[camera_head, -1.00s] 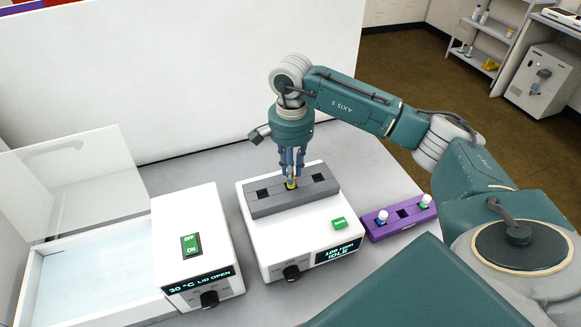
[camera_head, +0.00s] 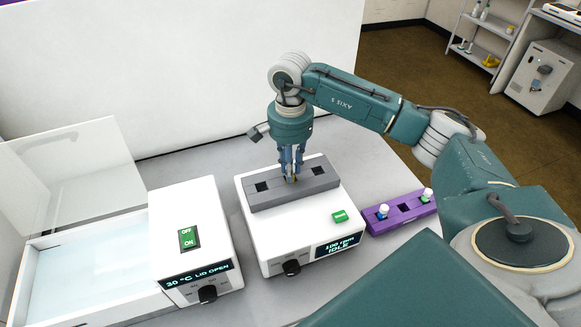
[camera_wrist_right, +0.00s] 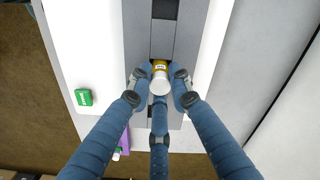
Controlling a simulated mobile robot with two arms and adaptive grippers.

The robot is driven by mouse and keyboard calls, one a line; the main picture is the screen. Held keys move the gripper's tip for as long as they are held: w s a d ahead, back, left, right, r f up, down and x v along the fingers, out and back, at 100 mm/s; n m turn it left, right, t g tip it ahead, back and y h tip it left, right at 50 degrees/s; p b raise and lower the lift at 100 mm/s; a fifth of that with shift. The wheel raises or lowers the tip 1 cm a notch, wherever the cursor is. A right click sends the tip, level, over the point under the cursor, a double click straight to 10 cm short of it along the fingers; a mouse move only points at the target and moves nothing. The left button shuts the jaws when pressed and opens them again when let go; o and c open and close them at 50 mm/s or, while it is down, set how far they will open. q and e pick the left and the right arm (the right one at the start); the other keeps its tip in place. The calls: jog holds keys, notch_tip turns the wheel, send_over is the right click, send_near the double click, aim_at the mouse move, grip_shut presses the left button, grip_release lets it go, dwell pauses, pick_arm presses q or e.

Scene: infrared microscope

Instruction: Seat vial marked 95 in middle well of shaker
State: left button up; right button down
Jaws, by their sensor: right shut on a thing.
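The shaker (camera_head: 270,228) is a white box with a grey block (camera_head: 262,196) on top that has a row of square wells. My right gripper (camera_head: 290,177) points down over the middle well and is shut on a vial. In the right wrist view the vial (camera_wrist_right: 160,78) has a white cap and a yellow band, and stands upright between the blue fingers of the gripper (camera_wrist_right: 160,88). Its lower part is hidden in or behind the block at the middle well. The marking on it is too small to read. My left gripper is not in view.
A purple rack (camera_head: 402,212) with two white-capped vials stands right of the shaker. A white heated bath (camera_head: 192,240) with its clear lid (camera_head: 75,180) raised stands left. The shaker display reads IDLE. A white wall panel (camera_head: 180,70) rises behind the table.

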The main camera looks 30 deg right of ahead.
jog(key=shift+f, duration=0.2)
dwell(0.6)
jog(key=c, duration=1.1)
grip_release()
jog(key=shift+r, duration=0.15)
jog(key=shift+r+p, duration=1.6)
jog(key=shift+r, duration=1.3)
